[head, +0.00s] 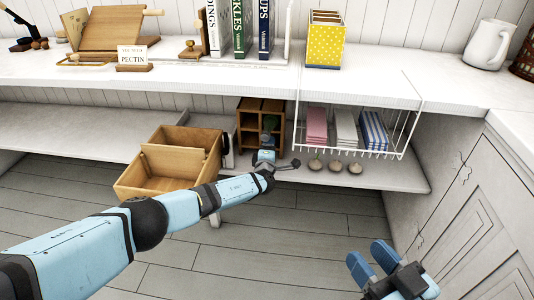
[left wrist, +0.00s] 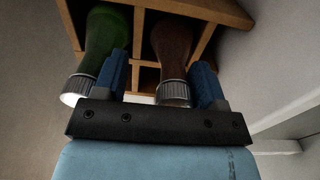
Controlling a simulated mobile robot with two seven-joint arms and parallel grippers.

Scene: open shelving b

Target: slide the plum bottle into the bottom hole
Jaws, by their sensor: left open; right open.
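The wooden bottle rack (head: 247,121) stands on the lower shelf, its holes facing me. In the left wrist view, the reddish-brown plum bottle (left wrist: 172,45) sits in a rack hole with its grey-rimmed cap sticking out. A green bottle (left wrist: 103,42) with a pale cap sits in the hole to its left. The arm and gripper hide part of the rack in the head view. My right gripper (head: 370,261) is open and empty over the floor.
A wooden crate (head: 170,165) stands left of the rack. Several round brown things (head: 335,166) lie on the lower shelf (head: 395,178) to its right. A white wire basket (head: 297,125) with folded cloths (head: 317,126) hangs under the counter (head: 200,72).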

